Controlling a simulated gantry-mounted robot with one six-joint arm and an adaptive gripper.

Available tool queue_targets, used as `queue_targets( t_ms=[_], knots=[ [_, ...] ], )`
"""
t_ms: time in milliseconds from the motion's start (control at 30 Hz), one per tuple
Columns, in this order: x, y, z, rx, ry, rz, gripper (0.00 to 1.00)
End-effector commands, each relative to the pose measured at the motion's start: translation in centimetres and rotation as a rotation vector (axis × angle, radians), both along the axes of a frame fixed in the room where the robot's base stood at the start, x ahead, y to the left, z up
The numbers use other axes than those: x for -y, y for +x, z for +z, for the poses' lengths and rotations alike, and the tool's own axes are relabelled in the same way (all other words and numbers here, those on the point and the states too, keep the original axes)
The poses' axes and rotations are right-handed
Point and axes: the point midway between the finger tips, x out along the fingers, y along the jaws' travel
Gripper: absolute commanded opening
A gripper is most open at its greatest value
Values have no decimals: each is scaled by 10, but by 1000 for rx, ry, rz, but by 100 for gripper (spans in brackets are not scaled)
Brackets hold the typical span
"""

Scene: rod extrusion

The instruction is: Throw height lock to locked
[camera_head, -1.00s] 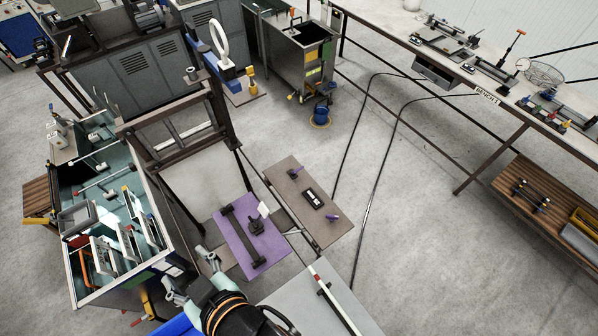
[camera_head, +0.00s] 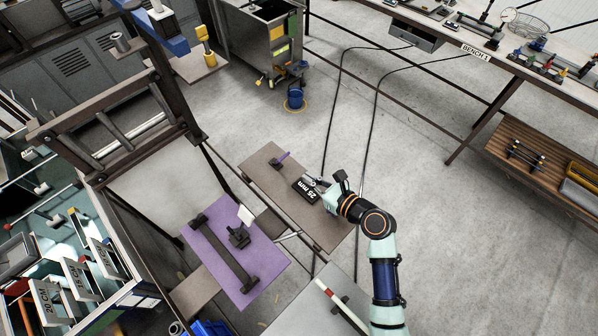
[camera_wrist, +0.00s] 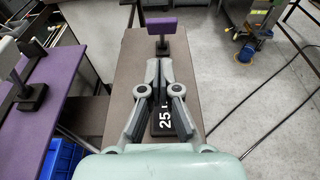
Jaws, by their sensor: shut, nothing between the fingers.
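No part in view carries a readable height lock label. A brown plate (camera_head: 262,161) bears a black block marked "25 mm" (camera_head: 303,190) and a purple-handled lever (camera_head: 283,156) at its far end. In the wrist view the lever's purple head (camera_wrist: 162,26) stands beyond my fingertips on a dark base. My gripper (camera_head: 318,182) is shut and empty over the plate, close to the black block. In the wrist view my gripper (camera_wrist: 158,63) partly covers the block (camera_wrist: 162,120). The plate's near end, where a second purple handle showed earlier, is hidden by my gripper and wrist.
A purple plate (camera_head: 205,232) with a black bar (camera_head: 222,252) and a white-tagged black lever (camera_head: 239,235) lies to the left. A dark frame (camera_head: 110,130) stands behind it. A grey table (camera_head: 300,312) is in front. Open floor lies right of my arm.

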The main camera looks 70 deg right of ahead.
Motion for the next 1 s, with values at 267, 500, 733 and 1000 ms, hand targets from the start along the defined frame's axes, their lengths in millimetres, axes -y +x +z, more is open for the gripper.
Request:
queue_targets(
  t_ms=[267, 500, 733, 1000],
  knots=[
    [22, 49, -15, -2, -5, 4, 0],
    [34, 75, -22, -2, -5, 3, 0],
    [35, 78, -22, -3, -5, 2, 0],
    [37, 77, -20, -9, -2, -3, 0]
  ],
)
